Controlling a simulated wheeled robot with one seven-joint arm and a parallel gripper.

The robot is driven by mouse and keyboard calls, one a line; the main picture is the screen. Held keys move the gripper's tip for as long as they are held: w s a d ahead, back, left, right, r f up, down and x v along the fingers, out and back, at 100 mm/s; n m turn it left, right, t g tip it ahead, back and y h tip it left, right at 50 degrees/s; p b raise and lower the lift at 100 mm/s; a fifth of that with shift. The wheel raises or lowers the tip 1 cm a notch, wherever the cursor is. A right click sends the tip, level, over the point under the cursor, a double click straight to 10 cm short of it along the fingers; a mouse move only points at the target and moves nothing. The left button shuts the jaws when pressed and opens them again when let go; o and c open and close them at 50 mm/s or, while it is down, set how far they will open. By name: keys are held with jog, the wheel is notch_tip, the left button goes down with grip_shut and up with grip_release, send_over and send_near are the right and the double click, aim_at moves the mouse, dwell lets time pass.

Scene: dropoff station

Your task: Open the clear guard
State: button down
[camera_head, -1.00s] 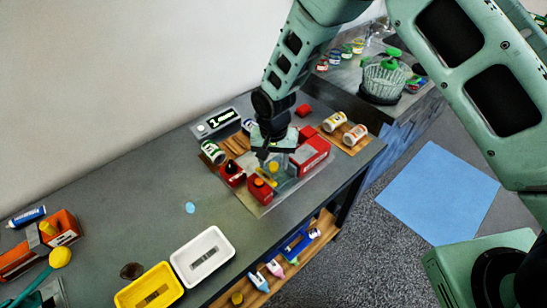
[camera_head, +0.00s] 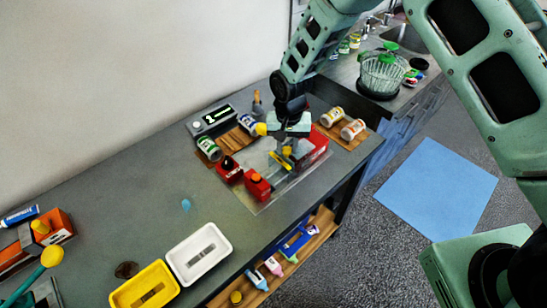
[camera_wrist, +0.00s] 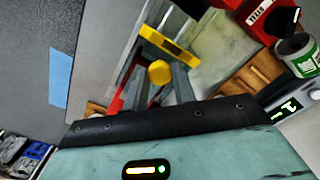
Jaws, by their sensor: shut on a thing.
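The clear guard (camera_head: 297,176) is a see-through panel over the fixture on the bench, hard to make out, with a yellow bar (camera_head: 288,162). The bar also shows in the wrist view (camera_wrist: 168,43), beyond my fingers. My gripper (camera_head: 287,151) is over the fixture, pointing down. In the wrist view, a round yellow knob (camera_wrist: 159,72) sits between its grey fingers, which are shut on it. My gripper body hides part of the guard, so its exact tilt cannot be told.
Red blocks (camera_head: 257,186) stand left of the guard and a larger red box (camera_head: 318,146) is to its right. Jars lie on wooden boards (camera_head: 360,138) on both sides. A white tray (camera_head: 224,236) and yellow tray (camera_head: 120,298) stand front left.

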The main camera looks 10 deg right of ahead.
jog(key=w+d, duration=0.1)
jog(key=d, duration=0.1)
jog(key=w+d, duration=0.1)
jog(key=d, duration=0.1)
jog(key=shift+w+b, duration=0.4)
jog(key=c, duration=1.1)
grip_release()
jog(key=shift+r, duration=0.15)
notch_tip(320, 180, up, 17)
jog(key=b, duration=0.4)
jog(key=shift+r+b, duration=0.1)
jog(key=shift+b, duration=0.2)
